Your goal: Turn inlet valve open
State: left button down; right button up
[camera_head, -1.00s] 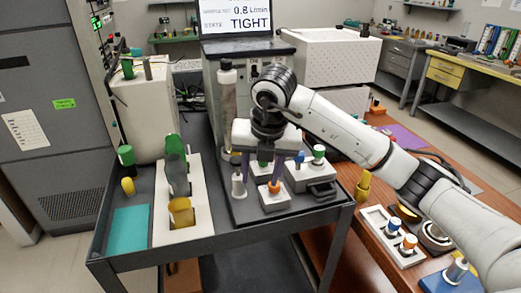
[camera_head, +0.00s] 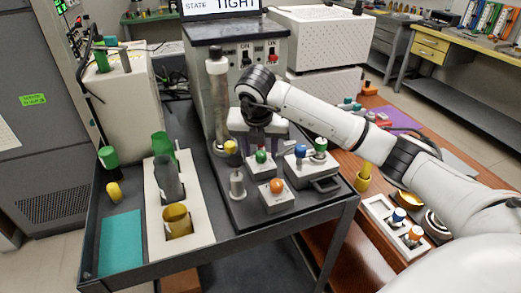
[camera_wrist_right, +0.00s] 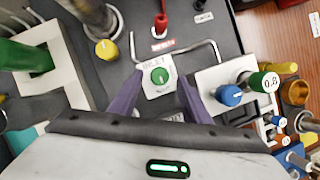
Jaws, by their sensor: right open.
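The inlet valve is a white block with a green knob (camera_head: 262,156) on the cart's dark plate. In the right wrist view the green knob (camera_wrist_right: 160,76) sits on its block under partly readable lettering. My right gripper (camera_head: 264,143) is open just behind and above the knob. In the wrist view the purple fingers of my right gripper (camera_wrist_right: 158,92) stand left and right of the block, with the knob between their lines. I see no contact with the knob. My left gripper is not in view.
An orange-knobbed block (camera_head: 277,198) stands in front, and a block with blue and green knobs (camera_head: 311,165) to the right. A metal bar handle (camera_wrist_right: 200,50) shows near the valve.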

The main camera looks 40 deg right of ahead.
jog(key=shift+x, duration=0.75)
